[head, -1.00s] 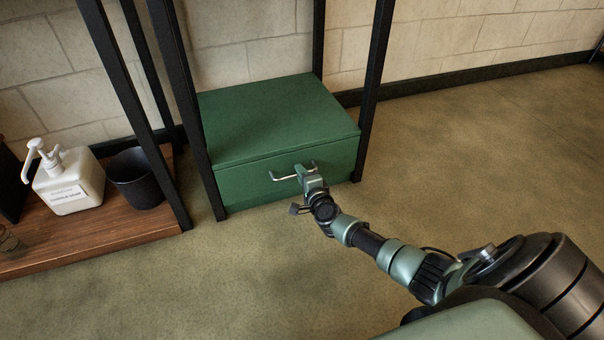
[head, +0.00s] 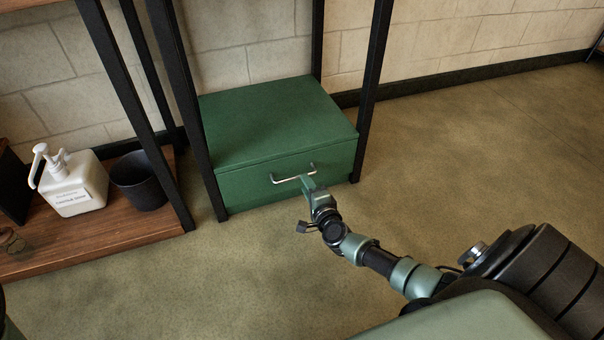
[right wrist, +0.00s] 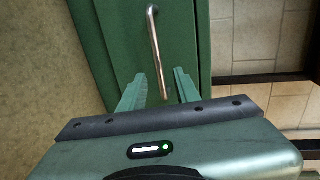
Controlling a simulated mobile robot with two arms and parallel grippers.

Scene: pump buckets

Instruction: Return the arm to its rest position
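My right arm (head: 385,262) reaches in from the lower right of the head view toward a green drawer box (head: 285,165). My right gripper (head: 307,183) is at the box's front, just below and in front of its metal handle (head: 292,178). In the right wrist view the two green fingers of the right gripper (right wrist: 160,85) are spread apart with nothing clamped between them. The handle (right wrist: 154,45) lies just ahead of them, its near end close to the gap. The drawer looks shut. My left gripper does not show.
Black posts (head: 371,90) of a rack stand around the box. At left, a wooden shelf board (head: 95,240) holds a white pump bottle (head: 72,185) and a black bucket (head: 140,180). The floor (head: 470,150) to the right is clear.

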